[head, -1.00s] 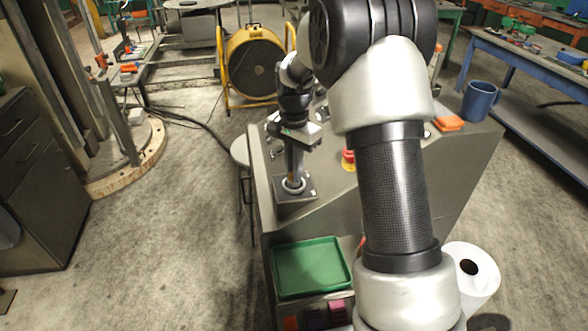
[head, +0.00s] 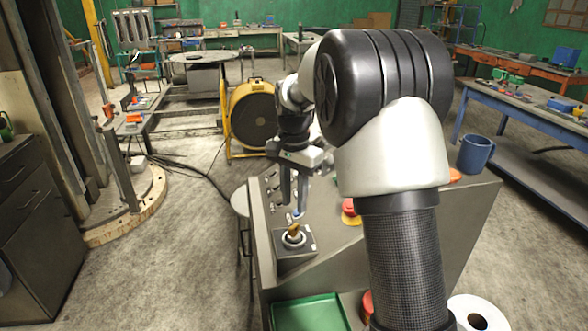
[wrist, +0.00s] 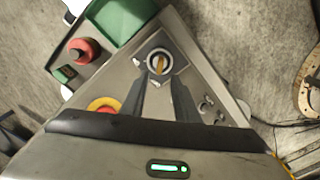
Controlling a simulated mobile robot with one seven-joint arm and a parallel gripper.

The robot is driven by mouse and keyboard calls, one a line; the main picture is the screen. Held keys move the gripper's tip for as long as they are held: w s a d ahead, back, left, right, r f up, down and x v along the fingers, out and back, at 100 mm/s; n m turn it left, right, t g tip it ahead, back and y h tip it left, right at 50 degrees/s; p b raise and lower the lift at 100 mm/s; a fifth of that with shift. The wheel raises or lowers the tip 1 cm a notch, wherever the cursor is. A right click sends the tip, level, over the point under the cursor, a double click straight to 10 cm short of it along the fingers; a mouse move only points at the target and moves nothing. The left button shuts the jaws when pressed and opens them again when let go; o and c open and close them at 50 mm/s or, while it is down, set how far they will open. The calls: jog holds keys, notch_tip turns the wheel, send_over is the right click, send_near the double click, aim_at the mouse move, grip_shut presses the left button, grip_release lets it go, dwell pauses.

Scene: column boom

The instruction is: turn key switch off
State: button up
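The key switch (head: 306,246) sits on a square plate at the near left of the grey console. It has a pale round collar and a yellow key (head: 294,230). In the wrist view the key switch (wrist: 149,56) is just beyond the fingertips, and its yellow key (wrist: 160,63) stands roughly upright in the picture. My gripper (head: 294,208) points down above and slightly behind the switch in the head view, apart from it. In the wrist view my gripper (wrist: 161,80) shows a gap between its two fingers, with nothing held.
A red emergency button (head: 350,206) on a yellow base is right of the switch. A green tray (head: 310,314) is on the console's near side. A blue mug (head: 475,154) stands at its far right. A white roll (head: 480,312) is at lower right.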

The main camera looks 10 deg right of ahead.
notch_tip(320, 180, up, 9)
jog(key=shift+p, duration=0.3)
jog(key=s+r+n+t+p, duration=0.1)
jog(key=s+r+n, duration=0.1)
jog(key=s+r, duration=0.4)
jog(key=s+r+n+t+p, duration=0.2)
jog(key=s+r+n, duration=0.1)
jog(key=s, duration=0.5)
jog(key=s+f+n+t, duration=0.1)
jog(key=s+n, duration=0.1)
jog(key=s, duration=0.5)
jog(key=s+d+f+n+t+p, duration=0.1)
jog(key=s+n, duration=0.1)
jog(key=s, duration=0.6)
jog(key=shift+f+n+t+p, duration=0.2)
jog(key=shift+n+t+p, duration=0.1)
jog(key=shift+n, duration=0.1)
jog(key=shift+a, duration=0.1)
